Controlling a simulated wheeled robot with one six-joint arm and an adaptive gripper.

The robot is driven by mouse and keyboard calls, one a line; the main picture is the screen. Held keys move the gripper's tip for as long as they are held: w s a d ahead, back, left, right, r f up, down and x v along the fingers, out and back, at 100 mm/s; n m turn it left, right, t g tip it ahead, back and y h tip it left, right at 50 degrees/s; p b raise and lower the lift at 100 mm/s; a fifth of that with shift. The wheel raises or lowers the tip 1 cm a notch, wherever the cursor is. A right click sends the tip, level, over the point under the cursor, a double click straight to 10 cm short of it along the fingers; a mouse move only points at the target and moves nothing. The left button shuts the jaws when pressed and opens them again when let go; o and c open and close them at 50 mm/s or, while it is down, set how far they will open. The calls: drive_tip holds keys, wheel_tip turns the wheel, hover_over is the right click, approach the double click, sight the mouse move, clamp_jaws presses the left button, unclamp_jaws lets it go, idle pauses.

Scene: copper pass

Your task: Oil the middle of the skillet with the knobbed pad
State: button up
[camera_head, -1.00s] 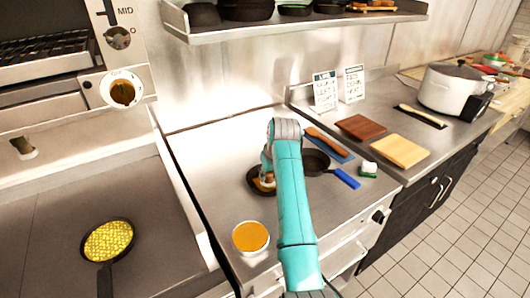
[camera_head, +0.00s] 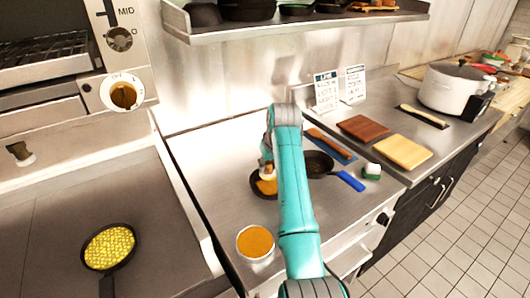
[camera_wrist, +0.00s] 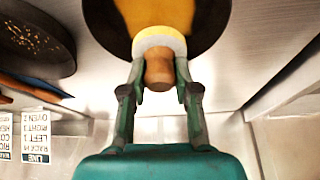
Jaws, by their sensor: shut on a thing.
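My gripper (camera_wrist: 159,92) is shut on the brown knob (camera_wrist: 159,70) of the pad. The pad (camera_wrist: 159,42) is pale with a yellowish edge and is over the dark skillet (camera_wrist: 97,14). An orange oily patch (camera_wrist: 155,12) covers part of the skillet's floor beyond the pad. In the head view the skillet (camera_head: 257,190) lies on the steel counter, partly hidden by my arm, with the orange patch (camera_head: 268,188) in it. My gripper (camera_head: 266,168) is above it there. I cannot tell whether the pad touches the skillet.
A tub of orange liquid (camera_head: 255,243) stands in front of the skillet. A blue-handled pan (camera_head: 318,162), a green-and-white block (camera_head: 372,171) and two boards (camera_head: 403,152) lie to the right. A pan of yellow food (camera_head: 109,246) sits at left.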

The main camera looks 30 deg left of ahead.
drive_tip(key=shift+r, duration=2.4)
